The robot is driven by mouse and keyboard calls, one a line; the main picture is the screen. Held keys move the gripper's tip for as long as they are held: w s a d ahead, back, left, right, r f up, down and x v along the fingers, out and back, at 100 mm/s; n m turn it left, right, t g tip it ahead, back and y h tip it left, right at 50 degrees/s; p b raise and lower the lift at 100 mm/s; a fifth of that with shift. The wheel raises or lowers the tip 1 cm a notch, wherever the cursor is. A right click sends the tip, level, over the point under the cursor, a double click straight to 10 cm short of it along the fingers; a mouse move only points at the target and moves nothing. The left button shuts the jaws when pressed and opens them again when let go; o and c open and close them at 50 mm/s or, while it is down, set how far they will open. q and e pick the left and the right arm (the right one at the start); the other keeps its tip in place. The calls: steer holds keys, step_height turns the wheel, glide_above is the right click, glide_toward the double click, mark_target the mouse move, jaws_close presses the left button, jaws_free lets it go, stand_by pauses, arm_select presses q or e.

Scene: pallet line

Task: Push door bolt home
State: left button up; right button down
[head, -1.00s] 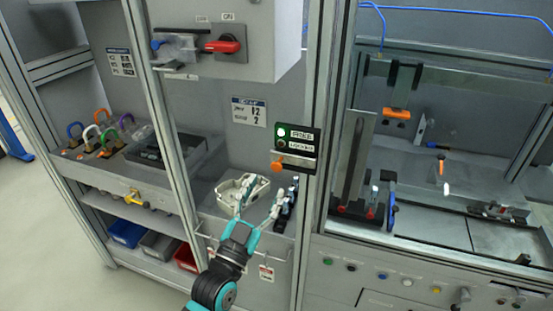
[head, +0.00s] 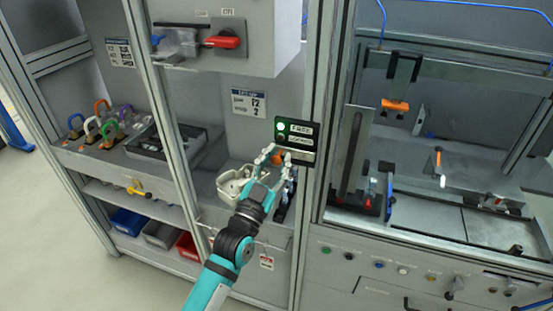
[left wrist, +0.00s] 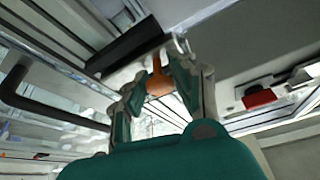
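The door bolt has an orange knob (head: 277,159) under a dark sign plate (head: 297,134) on the frame post. The plate reads FREE beside a bright green lamp; the lower label is blurred. My left gripper (head: 277,155) is at the bolt with its fingers spread on either side of the knob. In the left wrist view the orange knob (left wrist: 159,82) sits between the two fingers (left wrist: 156,85), which look apart. I cannot tell whether a finger touches it. My right gripper is not in view.
A switch box with a red handle (head: 222,42) juts out above. Several coloured padlocks (head: 103,128) stand at the left. Vertical frame posts flank the opening.

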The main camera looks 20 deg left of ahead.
arm_select(q)
jaws_close()
steer(key=shift+w, duration=0.1)
steer(key=shift+d+f, duration=0.1)
